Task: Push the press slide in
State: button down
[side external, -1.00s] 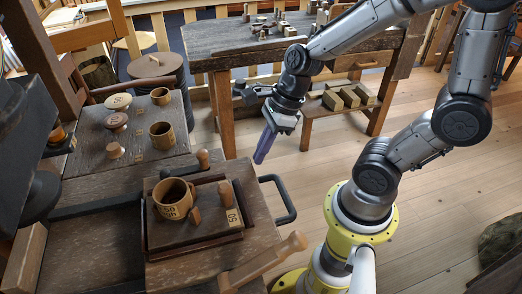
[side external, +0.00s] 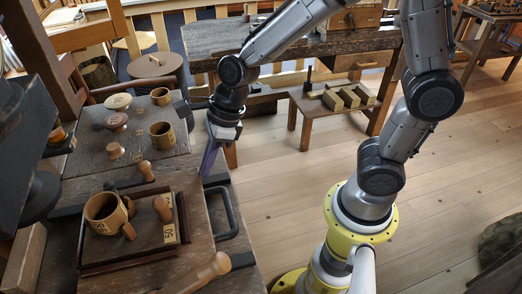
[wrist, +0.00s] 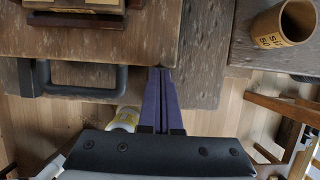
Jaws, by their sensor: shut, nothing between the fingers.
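The press slide (side external: 208,207) is a worn wooden board with a dark loop handle (side external: 228,215) on its right edge. It carries a dark tray (side external: 184,226) holding a wooden cup (side external: 98,207) and a small turned knob (side external: 162,209). In the wrist view the slide (wrist: 95,45) fills the upper left, with the handle (wrist: 85,92) below it. My gripper (side external: 206,168) is shut and empty, its purple fingers pointing down at the slide's right edge, beyond the handle. In the wrist view the fingertips (wrist: 161,72) meet the slide's edge near its corner; firm contact is hard to tell.
A board (side external: 90,140) with cups and knobs lies behind the slide. A dark press column (side external: 30,150) stands at left. A wooden lever (side external: 200,277) sticks out in front. Open floor (side external: 290,200) lies to the right; a workbench (side external: 300,42) is behind.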

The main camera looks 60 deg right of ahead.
aim_at(158, 181)
jog(key=w+a, duration=0.7)
jog(key=shift+w+r, duration=0.1)
jog(key=shift+a, duration=0.1)
jog(key=s+d, duration=0.3)
jog(key=shift+s+d+r, duration=0.15)
jog(key=shift+d+r, duration=0.1)
jog(key=shift+r, duration=0.15)
jog(key=s+d+r+t, duration=0.1)
jog(key=s+d+r, duration=0.15)
jog(key=r, duration=0.35)
jog(key=s+d+r, duration=0.2)
jog(key=d+r, duration=0.2)
jog(key=r, duration=0.3)
jog(key=s+d+f+n+h, duration=0.1)
jog(key=s+d+n, duration=0.2)
jog(key=n, duration=0.6)
jog(key=s+d+f+n+t+h, duration=0.1)
jog(key=s+d+n, duration=0.2)
jog(key=s+n, duration=0.4)
jog(key=s+d+f+n+h, duration=0.1)
jog(key=s+d+n, duration=0.2)
jog(key=s+n, duration=0.3)
jog(key=n, duration=0.5)
jog(key=shift+d, duration=0.25)
